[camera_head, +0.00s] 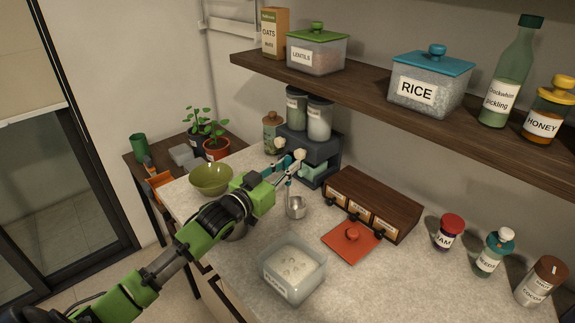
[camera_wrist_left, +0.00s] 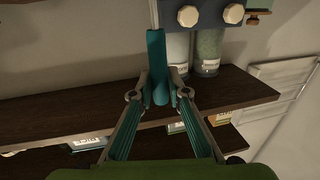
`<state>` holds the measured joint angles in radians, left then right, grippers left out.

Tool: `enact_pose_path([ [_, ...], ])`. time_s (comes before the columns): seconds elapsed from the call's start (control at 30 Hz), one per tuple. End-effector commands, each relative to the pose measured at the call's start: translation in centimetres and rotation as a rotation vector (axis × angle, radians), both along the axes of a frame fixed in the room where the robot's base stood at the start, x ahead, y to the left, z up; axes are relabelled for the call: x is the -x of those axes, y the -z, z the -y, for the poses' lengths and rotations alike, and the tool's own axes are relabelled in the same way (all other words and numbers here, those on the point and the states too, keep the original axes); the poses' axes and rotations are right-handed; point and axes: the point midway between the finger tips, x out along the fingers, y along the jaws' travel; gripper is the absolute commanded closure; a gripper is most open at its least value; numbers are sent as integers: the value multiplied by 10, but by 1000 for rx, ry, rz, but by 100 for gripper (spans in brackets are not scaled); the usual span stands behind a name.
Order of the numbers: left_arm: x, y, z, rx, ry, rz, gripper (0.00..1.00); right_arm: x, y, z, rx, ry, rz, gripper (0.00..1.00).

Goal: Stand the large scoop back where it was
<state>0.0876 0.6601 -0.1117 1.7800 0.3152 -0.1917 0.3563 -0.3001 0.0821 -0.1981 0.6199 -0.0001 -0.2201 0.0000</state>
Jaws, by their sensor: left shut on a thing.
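My left gripper (camera_head: 290,168) is shut on the teal handle of the large scoop. The scoop's metal cup (camera_head: 296,207) hangs below the gripper, over or near the counter; I cannot tell whether it touches. In the left wrist view the teal handle (camera_wrist_left: 157,65) stands between the two fingertips. The gripper is in front of a dark dispenser (camera_head: 322,152) with two jars. My right gripper is not in view.
An open clear tub (camera_head: 270,277) of white powder stands at the front. A red lid (camera_head: 338,249) lies beside a wooden drawer box (camera_head: 395,213). A green bowl (camera_head: 210,180) is left of the gripper. Several jars stand at right. A wall shelf (camera_head: 370,96) overhangs the counter.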

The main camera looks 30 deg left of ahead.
Motion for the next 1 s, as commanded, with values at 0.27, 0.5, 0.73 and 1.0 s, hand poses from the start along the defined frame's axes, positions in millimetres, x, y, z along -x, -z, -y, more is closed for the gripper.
enact_pose_path([
  [0.27,0,2,0,0,0,0,68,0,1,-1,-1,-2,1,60],
  [0.5,0,1,0,0,0,0,68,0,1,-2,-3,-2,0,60],
  [0.73,18,2,-3,0,0,-1,68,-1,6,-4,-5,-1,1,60],
  [1.0,67,4,-10,1,0,-3,68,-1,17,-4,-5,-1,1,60],
])
